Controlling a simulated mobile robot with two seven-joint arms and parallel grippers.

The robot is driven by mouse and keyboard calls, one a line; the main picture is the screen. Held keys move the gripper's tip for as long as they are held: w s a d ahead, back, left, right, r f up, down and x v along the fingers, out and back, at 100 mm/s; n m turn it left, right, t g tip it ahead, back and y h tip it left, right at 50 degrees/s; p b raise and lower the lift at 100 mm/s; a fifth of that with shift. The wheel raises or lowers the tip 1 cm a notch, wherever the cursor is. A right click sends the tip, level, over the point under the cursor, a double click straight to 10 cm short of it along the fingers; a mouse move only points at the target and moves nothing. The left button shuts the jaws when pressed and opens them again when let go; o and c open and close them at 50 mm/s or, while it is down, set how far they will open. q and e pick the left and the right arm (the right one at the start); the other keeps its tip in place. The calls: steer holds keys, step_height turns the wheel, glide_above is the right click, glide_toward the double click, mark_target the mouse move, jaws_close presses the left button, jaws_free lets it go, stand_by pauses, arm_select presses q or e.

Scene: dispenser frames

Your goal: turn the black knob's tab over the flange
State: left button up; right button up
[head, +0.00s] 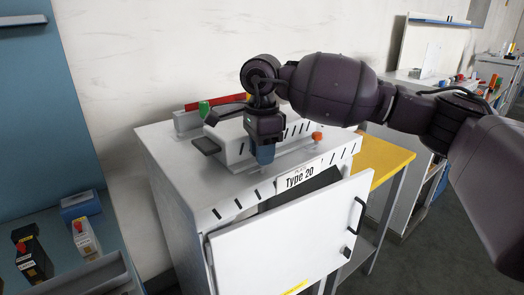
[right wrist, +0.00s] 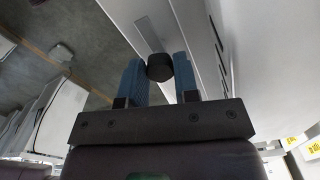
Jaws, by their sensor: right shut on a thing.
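The black knob (right wrist: 160,67) is between the two blue fingers of my right gripper (right wrist: 160,72) in the right wrist view. The fingers are shut on it, one on each side. A small pale plate (right wrist: 147,33) shows just beyond the knob; I cannot tell whether it is the tab or the flange. In the head view my right gripper (head: 265,155) points down at the front of the white dispenser top (head: 235,185), and it hides the knob there. My left gripper is in neither view.
The white cabinet's door (head: 290,240), labelled Type 20 above, stands ajar with a black handle (head: 358,215). An orange knob (head: 317,136) and a green knob (head: 204,109) stand on the top. A yellow table (head: 382,160) is at the right, and a blue shelf holds small boxes at the left.

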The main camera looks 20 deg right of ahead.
steer(key=m+b, duration=0.1)
steer(key=m, duration=0.3)
steer(key=shift+m, duration=0.4)
steer(key=m, duration=0.4)
steer(key=shift+r+m, duration=0.1)
steer(key=shift+m, duration=0.2)
steer(key=m, duration=0.4)
steer(key=shift+r+m, duration=0.1)
steer(key=shift+m, duration=2)
steer(key=o, duration=0.9)
